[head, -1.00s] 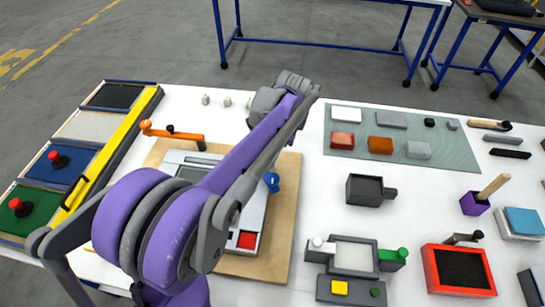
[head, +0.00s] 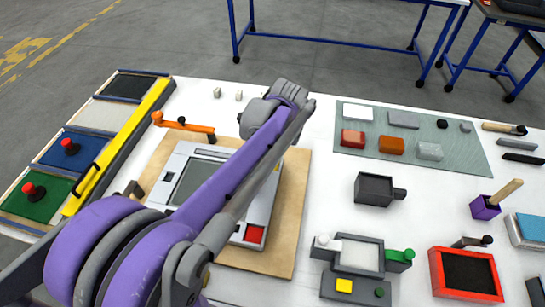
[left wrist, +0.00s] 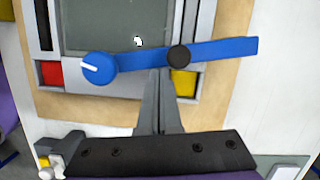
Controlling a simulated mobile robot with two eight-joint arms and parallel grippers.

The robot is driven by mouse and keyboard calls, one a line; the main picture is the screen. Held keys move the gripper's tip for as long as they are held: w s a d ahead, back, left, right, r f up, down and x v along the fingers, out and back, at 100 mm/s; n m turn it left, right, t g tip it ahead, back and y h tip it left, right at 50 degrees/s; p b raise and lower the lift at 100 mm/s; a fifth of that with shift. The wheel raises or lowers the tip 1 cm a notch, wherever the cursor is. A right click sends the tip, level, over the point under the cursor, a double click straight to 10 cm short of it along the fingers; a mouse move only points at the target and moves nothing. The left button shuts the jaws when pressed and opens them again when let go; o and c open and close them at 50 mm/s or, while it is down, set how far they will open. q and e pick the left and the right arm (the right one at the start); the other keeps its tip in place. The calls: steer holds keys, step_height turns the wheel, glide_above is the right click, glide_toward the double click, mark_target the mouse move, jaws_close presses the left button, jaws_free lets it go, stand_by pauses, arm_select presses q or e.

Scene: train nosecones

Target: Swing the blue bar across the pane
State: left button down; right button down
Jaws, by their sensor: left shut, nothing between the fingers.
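The blue bar (left wrist: 215,50) lies along the lower edge of the grey-green pane (left wrist: 110,25) in the left wrist view. It carries a black round knob (left wrist: 178,56) and has a blue disc with a white line (left wrist: 97,68) at its left end. The pane also shows in the head view (head: 190,183), partly behind my left arm, which hides the bar there. My left gripper (left wrist: 160,74) is shut and empty, its tips just below the bar near the black knob; I cannot tell whether they touch. My right gripper is out of view.
The panel has a red square (head: 254,233) and sits on a tan board (head: 285,220). An orange lever (head: 185,126) stands at its far left corner. A yellow rail (head: 120,145) lies further left. A grey box (head: 375,189) and red-rimmed tray (head: 436,275) are on the right.

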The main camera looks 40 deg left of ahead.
arm_select(q)
steer(key=shift+s+a+m, duration=0.25)
steer(key=shift+s+m, duration=0.1)
steer(key=shift+m, duration=0.05)
steer(key=shift+s+a, duration=0.5)
steer(key=shift+s, duration=0.05)
